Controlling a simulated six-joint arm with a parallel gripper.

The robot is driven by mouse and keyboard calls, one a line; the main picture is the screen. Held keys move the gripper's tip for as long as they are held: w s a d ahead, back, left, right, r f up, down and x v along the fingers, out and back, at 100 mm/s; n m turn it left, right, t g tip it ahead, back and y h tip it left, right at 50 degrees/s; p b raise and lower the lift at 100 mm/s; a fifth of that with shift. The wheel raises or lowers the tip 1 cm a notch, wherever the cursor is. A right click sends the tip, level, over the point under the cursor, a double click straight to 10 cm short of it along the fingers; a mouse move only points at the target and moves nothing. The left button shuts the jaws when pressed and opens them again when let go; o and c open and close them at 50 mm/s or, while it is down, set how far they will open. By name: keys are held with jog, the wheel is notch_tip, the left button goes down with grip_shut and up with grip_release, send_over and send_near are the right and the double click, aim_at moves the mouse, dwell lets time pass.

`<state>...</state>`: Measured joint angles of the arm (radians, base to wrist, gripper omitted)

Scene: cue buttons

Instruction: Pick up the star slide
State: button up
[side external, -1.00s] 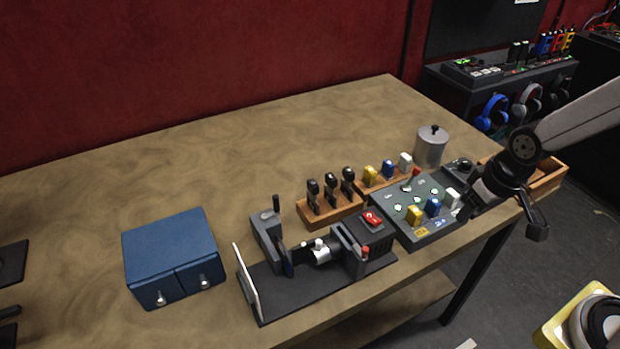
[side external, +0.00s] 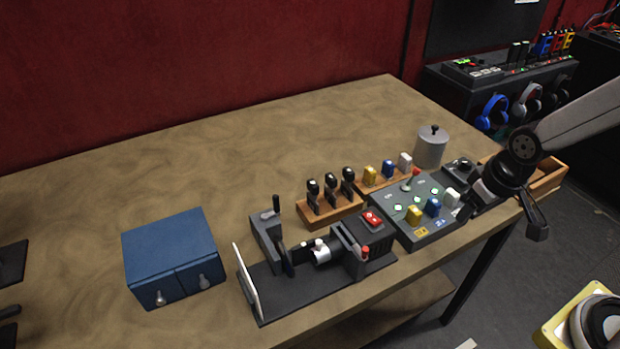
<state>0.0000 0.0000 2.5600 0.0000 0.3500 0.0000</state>
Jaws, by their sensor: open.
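Three black-handled slides stand upright in a wooden rack (side external: 331,213) near the middle of the table. They are a left slide (side external: 313,190), a middle slide (side external: 331,186) and a right slide (side external: 348,181). Their markings are too small to tell which one has the star. A dark projector-like device (side external: 322,254) with a white screen plate at its left end stands in front of the rack. My gripper (side external: 508,208) is open at the table's right edge, right of the button panel and well apart from the slides. I see nothing in it.
A button panel (side external: 408,226) with yellow, blue and white blocks lies between the rack and my gripper. A second wooden rack (side external: 376,183) and a grey lidded canister (side external: 431,148) stand behind it. A blue drawer box (side external: 172,250) stands at left. The back of the table is clear.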

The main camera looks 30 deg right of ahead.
jog(key=o, duration=0.4)
jog(key=shift+c, duration=0.2)
notch_tip(320, 180, up, 3)
jog(key=n+g+y, duration=0.1)
jog(key=n+g, duration=0.2)
jog(key=n, duration=1.5)
send_over(348, 170)
jog(key=shift+w+d+r, duration=0.1)
jog(key=shift+d, duration=0.25)
jog(key=shift+a+f, duration=0.1)
jog(key=shift+f, duration=1.25)
